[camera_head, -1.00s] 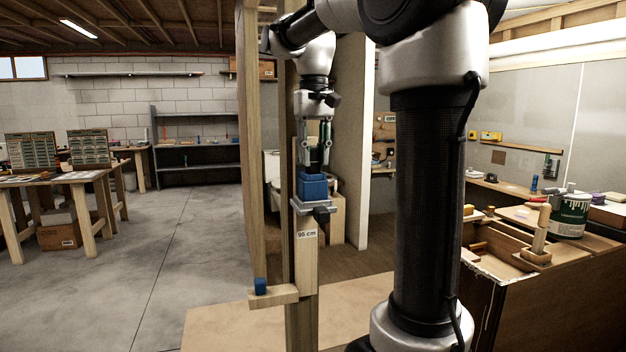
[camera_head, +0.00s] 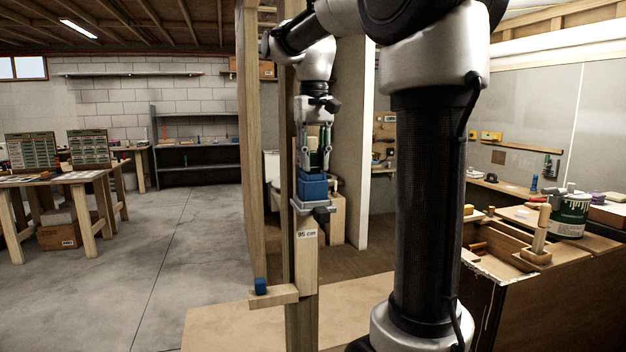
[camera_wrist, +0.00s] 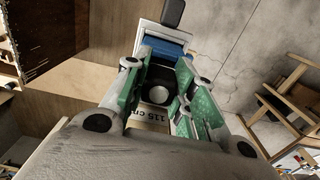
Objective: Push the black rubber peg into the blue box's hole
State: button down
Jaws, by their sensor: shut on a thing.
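The blue box (camera_head: 312,188) sits on a grey bracket fixed to a wooden post; its top part also shows in the wrist view (camera_wrist: 172,47). My gripper (camera_head: 315,168) points straight down right above the box, its fingertips close to the box's top. Its green-padded fingers are shut on the black rubber peg (camera_head: 314,160), seen as a dark shape between them. In the wrist view, a pale round end shows amid the dark area between the fingers (camera_wrist: 160,92). The hole is hidden, so I cannot tell whether the peg's tip is in it.
The wooden post (camera_head: 302,325) carries a "95 cm" label and a side ledge with a small blue block (camera_head: 261,286). A second upright stands just left, and a pale wall panel (camera_head: 354,150) to the right. A workbench with a paint can (camera_head: 570,213) stands far right.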

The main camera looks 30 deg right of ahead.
aim_at(314, 153)
jog(key=shift+f, duration=0.15)
jog(key=c, duration=1.1)
grip_release()
notch_tip(314, 153, up, 12)
jog(key=s+a+f+n+t, duration=0.1)
jog(key=s+a+f+t, duration=0.1)
jog(key=s+f, duration=0.7)
jog(key=s+a+f+n+t, duration=0.2)
jog(key=s+f, duration=0.7)
jog(key=f, duration=0.7)
jog(key=shift+s+f, duration=0.25)
